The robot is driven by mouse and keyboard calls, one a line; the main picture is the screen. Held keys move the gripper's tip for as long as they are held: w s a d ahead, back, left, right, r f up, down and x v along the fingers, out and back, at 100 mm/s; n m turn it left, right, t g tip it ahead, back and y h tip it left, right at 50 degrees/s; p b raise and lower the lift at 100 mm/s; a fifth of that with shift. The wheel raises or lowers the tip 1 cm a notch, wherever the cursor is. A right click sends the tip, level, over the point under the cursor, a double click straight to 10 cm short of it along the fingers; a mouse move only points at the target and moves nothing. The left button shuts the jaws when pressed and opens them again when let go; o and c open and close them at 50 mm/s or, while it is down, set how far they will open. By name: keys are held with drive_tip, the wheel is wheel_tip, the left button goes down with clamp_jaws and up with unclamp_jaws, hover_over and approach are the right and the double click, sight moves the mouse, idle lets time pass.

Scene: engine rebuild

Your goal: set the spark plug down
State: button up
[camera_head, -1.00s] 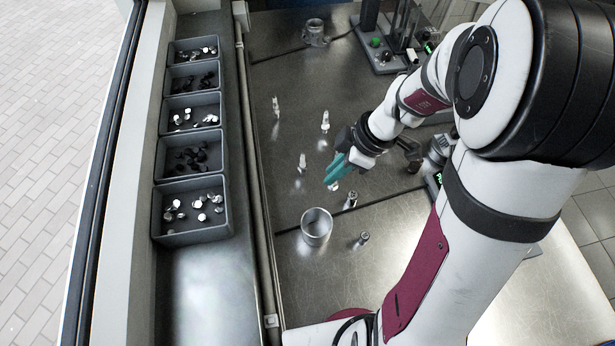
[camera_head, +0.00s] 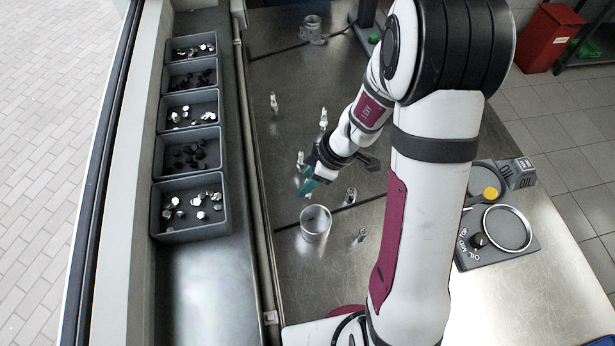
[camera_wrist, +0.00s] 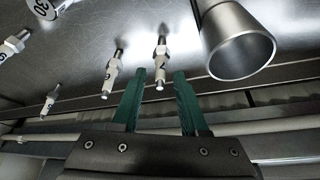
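A white-and-metal spark plug marked 2 (camera_wrist: 162,62) stands upright on the metal bench in the wrist view, just beyond and between my fingertips. In the head view its small end (camera_head: 307,196) shows just under my gripper (camera_head: 307,181). My green fingers (camera_wrist: 160,74) are apart, with a visible gap on both sides of the plug. Other white plugs stand nearby: one marked 6 (camera_wrist: 110,76), one farther left (camera_wrist: 49,101), and one near the top left (camera_wrist: 14,44). My wrist hides part of the area around the plug in the head view.
An open metal cylinder (camera_head: 316,223) stands close beside the plug. Two small metal pieces (camera_head: 350,196) (camera_head: 362,235) stand to its right. Several grey parts bins (camera_head: 226,205) line the left ledge. An oil tray (camera_head: 525,246) is at the right. The bench front is mostly clear.

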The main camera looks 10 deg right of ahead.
drive_tip(key=v, duration=1.2)
drive_tip(key=s+a+r+m+g+h, duration=0.1)
drive_tip(key=s+a+r+m, duration=0.1)
drive_tip(key=s+m, duration=0.7)
drive_tip(key=s+a+r+m+g+h, duration=0.1)
drive_tip(key=s+a+r+m, duration=0.2)
drive_tip(key=s+m, duration=0.7)
drive_tip(key=shift+s+a+r, duration=0.15)
drive_tip(key=shift+s+a, duration=0.05)
drive_tip(key=shift+s, duration=0.25)
